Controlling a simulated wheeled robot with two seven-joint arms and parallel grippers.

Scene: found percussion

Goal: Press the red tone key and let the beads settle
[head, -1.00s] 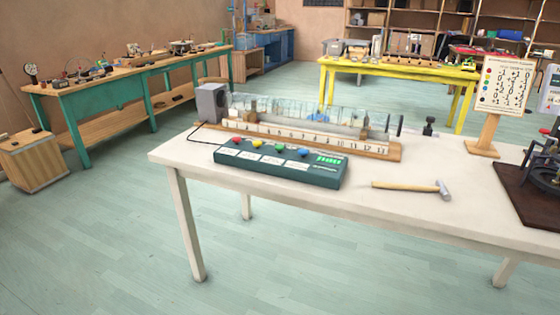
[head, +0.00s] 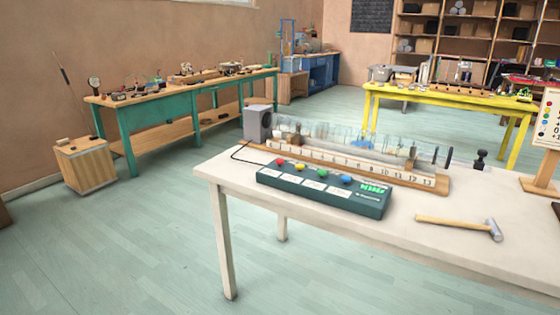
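A dark green key box (head: 325,192) lies on the white table (head: 330,228). On its top are a red key (head: 281,162), a yellow key (head: 300,167), a green key (head: 322,173) and a blue key (head: 346,180), with a lit green display (head: 374,188) at its right end. Behind it, a clear tube (head: 345,138) lies on a wooden base with a numbered scale (head: 350,165). A grey speaker box (head: 257,123) stands at the tube's left end. Beads inside the tube are too small to tell. Neither of my grippers is in view.
A hammer (head: 460,225) lies right of the key box. A sign on a wooden stand (head: 545,160) is at the right edge. A green bench (head: 170,128) and a yellow table (head: 450,103) stand behind. Open floor (head: 120,250) lies to the left.

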